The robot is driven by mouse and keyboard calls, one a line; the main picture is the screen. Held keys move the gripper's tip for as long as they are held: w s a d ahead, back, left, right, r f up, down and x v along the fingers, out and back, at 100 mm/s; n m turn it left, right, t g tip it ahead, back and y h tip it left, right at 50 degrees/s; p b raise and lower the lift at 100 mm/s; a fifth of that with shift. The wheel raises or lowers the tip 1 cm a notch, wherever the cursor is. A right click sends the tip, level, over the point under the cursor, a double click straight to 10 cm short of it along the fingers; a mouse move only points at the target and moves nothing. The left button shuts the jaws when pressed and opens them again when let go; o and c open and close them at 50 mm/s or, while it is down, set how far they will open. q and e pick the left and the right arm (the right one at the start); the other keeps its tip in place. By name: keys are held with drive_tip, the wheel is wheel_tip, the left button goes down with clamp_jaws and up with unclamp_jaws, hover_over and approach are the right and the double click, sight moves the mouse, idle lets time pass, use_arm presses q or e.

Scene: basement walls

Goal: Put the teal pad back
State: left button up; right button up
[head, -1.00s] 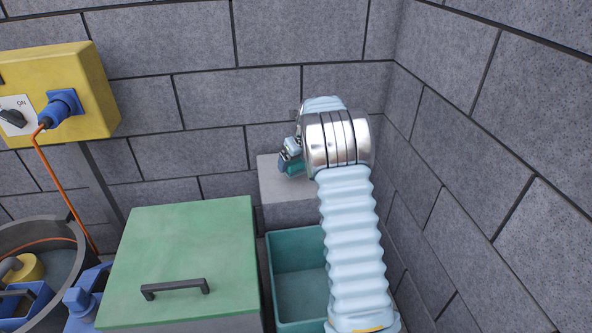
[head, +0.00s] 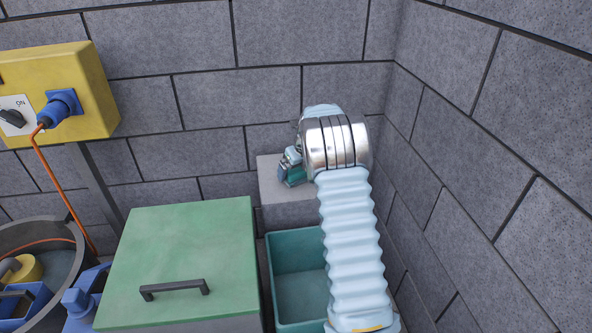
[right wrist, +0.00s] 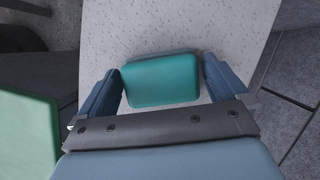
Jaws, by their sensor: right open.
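The teal pad (right wrist: 160,82) is a small rounded block on the pale speckled top of a grey block (right wrist: 115,25), with a thin grey strip along its far edge. In the right wrist view it sits between the two dark blue fingers of my right gripper (right wrist: 160,66), with a gap at each side. The gripper is open. In the head view the pad (head: 296,176) shows partly beside my right gripper (head: 288,165), above the grey block (head: 285,206). My left gripper is not in view.
A teal open bin (head: 295,245) stands in front of the grey block, partly behind my right arm. A green-lidded box (head: 185,250) with a dark handle is left of it. A yellow switch box (head: 75,75) with an orange cable is further left. Walls close the back and right.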

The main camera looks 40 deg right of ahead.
drive_tip(key=p+v, duration=0.1)
drive_tip(key=v, duration=1)
drive_tip(key=shift+r, duration=0.3)
